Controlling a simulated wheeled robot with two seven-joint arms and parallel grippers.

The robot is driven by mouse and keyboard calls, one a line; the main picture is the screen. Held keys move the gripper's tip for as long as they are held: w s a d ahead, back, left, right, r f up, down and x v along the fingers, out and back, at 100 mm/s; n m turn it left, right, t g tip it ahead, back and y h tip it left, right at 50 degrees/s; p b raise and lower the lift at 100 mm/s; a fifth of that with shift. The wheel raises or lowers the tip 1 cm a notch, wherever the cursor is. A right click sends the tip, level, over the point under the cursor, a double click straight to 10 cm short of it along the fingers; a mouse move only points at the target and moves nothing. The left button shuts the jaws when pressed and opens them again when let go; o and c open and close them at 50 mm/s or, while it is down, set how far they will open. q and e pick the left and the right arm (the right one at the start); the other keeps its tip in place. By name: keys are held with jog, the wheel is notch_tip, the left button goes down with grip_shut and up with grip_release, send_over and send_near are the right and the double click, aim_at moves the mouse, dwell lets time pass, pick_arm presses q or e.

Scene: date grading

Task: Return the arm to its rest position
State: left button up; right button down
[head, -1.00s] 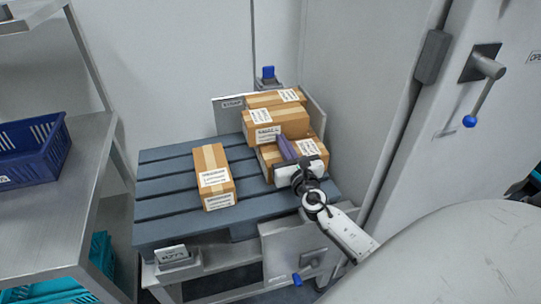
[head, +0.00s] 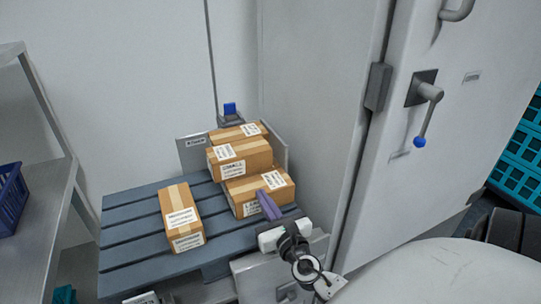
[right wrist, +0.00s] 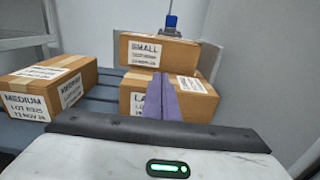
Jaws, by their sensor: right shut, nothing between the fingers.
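My right gripper (head: 268,205) is shut and empty, its purple fingers pressed together. In the head view it is at the right front of the blue slatted pallet (head: 130,229), in front of a stack of cartons. In the right wrist view its fingers (right wrist: 161,98) overlap the lower stacked carton (right wrist: 200,100); whether they touch it I cannot tell. A carton marked SMALL (right wrist: 160,52) lies above that one. A carton marked MEDIUM (right wrist: 45,90) lies alone at the left and also shows in the head view (head: 180,215). My left gripper is not in view.
A white door with a blue-tipped lever handle (head: 425,110) stands at the right. A steel shelf (head: 40,195) with a blue crate (head: 10,198) is at the left. Turquoise crates (head: 520,155) show at the far right. The pallet's left part is bare.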

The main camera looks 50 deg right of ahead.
jog(key=v, duration=0.2)
jog(key=shift+s+a, duration=0.1)
jog(key=shift+s, duration=0.2)
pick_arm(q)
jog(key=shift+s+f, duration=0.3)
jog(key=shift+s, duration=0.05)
pick_arm(e)
jog(key=shift+s+a, duration=0.15)
jog(key=shift+s, duration=0.25)
jog(key=shift+r, duration=0.1)
